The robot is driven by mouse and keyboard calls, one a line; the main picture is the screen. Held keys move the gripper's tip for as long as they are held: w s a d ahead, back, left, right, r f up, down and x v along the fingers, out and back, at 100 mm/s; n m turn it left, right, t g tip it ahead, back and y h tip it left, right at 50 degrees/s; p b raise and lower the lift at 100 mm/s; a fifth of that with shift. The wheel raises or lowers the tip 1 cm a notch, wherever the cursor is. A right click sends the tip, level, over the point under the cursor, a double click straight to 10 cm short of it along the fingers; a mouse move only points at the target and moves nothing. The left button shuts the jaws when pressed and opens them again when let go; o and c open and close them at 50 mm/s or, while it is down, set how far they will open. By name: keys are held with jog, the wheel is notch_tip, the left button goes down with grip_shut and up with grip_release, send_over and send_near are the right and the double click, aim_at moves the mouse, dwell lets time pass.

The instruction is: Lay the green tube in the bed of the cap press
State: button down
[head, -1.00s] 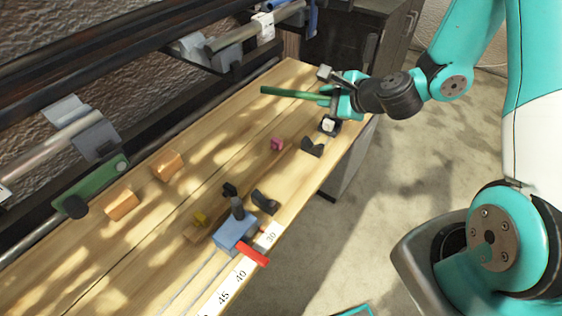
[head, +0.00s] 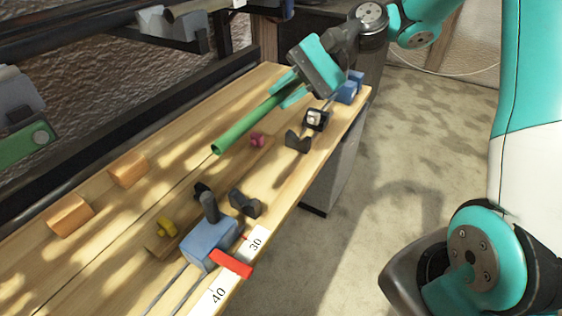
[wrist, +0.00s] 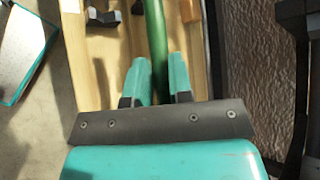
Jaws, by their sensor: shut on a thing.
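My gripper (head: 288,90) is shut on the green tube (head: 243,126) near one end. The tube slants over the bench, its free end toward the lower left in the head view. In the wrist view the tube (wrist: 156,40) runs away between the teal fingers (wrist: 158,82). The cap press lies along the bench's near edge: a blue block (head: 207,243) with a dark upright post and a red bar (head: 231,263), and black V-shaped rests (head: 243,203) and (head: 297,142) making up its bed. The bed looks empty; the tube is apart from it.
A black block with a white centre (head: 316,118) and a blue piece (head: 348,90) are at the far end. Orange blocks (head: 127,170) sit further left. Dark rails run behind the bench.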

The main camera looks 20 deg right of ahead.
notch_tip(320, 180, down, 14)
jog(key=shift+b, duration=0.6)
jog(key=shift+f, duration=0.15)
jog(key=c, duration=1)
grip_release()
